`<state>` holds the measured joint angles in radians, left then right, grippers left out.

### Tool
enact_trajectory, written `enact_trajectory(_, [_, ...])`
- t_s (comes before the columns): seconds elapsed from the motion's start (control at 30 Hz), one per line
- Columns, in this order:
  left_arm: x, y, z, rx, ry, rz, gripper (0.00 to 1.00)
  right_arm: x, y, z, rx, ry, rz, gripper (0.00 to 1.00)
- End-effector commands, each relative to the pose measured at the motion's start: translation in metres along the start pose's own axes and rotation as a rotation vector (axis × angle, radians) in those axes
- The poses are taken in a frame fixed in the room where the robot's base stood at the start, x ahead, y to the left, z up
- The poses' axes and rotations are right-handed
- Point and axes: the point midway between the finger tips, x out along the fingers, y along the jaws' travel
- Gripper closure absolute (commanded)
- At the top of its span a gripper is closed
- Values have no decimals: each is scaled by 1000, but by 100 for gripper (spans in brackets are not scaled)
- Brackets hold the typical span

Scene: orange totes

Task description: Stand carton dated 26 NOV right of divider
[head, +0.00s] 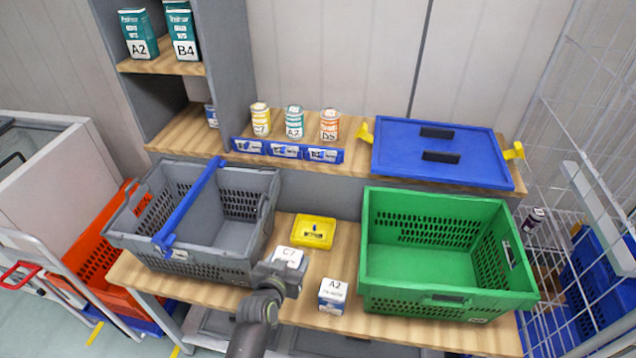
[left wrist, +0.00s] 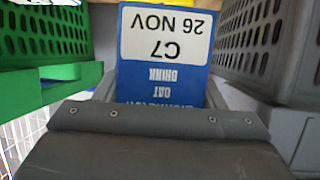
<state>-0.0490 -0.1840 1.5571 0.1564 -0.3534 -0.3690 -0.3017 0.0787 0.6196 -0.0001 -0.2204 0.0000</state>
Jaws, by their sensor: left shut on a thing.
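The carton dated 26 NOV, marked C7, shows its white top (head: 288,256) in the head view. In the left wrist view the carton (left wrist: 165,45) reads "C7", "26 NOV" and "OAT DRINK" upside down on white and blue. My left gripper (head: 280,274) is shut on it, over the table's front between the two crates. A grey crate (head: 205,266) is at the left. A blue bar, which looks like the divider (head: 190,205), crosses its top from front to back. The crate looks empty on both sides. My right gripper is not in view.
A carton marked A2 (head: 332,295) stands just right of my gripper. A yellow box (head: 314,232) lies behind. A green, empty crate (head: 440,298) fills the table's right.

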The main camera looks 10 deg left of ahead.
Motion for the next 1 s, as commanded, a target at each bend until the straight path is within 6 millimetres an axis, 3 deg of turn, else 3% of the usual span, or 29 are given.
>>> enact_trajectory(0.23, [2, -1, -10, 3, 6, 5, 67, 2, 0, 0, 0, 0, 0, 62])
enact_trajectory(0.37, [5, -4, -35, 10, 11, 19, 67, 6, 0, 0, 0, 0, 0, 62])
enact_trajectory(0.67, [-4, -14, -126, 23, 14, 45, 67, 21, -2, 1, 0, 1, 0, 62])
enact_trajectory(0.87, [-34, -24, -190, 16, 18, 26, 67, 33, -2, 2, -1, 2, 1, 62])
enact_trajectory(1.0, [-65, -32, -225, 1, 19, -5, 67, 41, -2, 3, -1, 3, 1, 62])
